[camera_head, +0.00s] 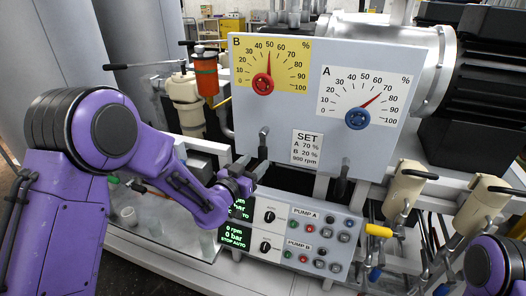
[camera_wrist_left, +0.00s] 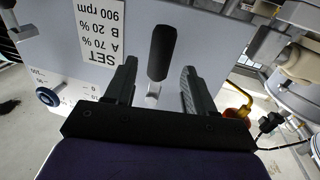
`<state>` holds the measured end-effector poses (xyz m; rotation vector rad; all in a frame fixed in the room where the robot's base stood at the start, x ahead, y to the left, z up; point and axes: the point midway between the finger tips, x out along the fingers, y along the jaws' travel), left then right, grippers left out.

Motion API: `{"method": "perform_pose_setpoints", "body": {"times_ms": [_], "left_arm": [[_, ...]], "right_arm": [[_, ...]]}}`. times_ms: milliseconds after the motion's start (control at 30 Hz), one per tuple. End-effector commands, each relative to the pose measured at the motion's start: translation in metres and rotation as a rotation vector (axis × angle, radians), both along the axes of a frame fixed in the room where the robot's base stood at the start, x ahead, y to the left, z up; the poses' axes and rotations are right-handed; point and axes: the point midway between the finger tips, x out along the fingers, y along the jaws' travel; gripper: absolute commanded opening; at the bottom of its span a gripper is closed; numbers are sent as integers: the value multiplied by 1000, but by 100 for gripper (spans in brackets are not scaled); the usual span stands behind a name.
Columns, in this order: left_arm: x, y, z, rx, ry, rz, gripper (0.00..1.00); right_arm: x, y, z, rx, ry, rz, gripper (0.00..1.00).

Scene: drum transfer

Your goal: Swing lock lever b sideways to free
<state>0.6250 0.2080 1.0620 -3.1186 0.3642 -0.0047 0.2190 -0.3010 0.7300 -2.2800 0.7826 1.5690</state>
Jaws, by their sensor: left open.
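Lock lever b (camera_head: 263,143) hangs on the grey panel below the yellow B dial, with its dark handle roughly upright. In the left wrist view the black handle of lever b (camera_wrist_left: 162,52) stands between the two fingers, with a gap on each side. My left gripper (camera_head: 252,166) is open at the lower end of the lever; its fingers in the left wrist view (camera_wrist_left: 158,75) are spread wide and hold nothing. The handle's exact depth between the fingers is hard to tell. My right gripper is out of view; only part of my right arm shows at the lower right.
A second lever (camera_head: 342,180) hangs under the white A dial (camera_head: 368,97). The SET sign (camera_head: 314,147) is between the levers. The pump control box (camera_head: 300,232) sits just below the left gripper. An orange-red cylinder (camera_head: 207,76) stands left of the panel.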

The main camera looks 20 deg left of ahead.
Motion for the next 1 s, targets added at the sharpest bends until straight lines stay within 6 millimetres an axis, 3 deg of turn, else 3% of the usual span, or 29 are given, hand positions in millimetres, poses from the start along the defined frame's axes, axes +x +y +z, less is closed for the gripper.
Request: {"method": "perform_pose_setpoints", "body": {"times_ms": [33, 233, 567, 600, 767, 1000], "left_arm": [[11, -2, 4, -1, 2, 1, 54], [44, -10, 2, -1, 2, 2, 54], [53, -12, -1, -1, 3, 2, 54], [53, -12, -1, -1, 3, 2, 51], [52, -12, -1, -1, 3, 2, 0], [54, -7, -1, 8, 3, 8, 0]], "right_arm": [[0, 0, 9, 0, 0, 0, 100], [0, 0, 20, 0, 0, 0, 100], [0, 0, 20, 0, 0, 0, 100], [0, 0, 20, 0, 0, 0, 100], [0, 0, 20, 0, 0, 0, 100], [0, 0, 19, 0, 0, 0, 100]]}}
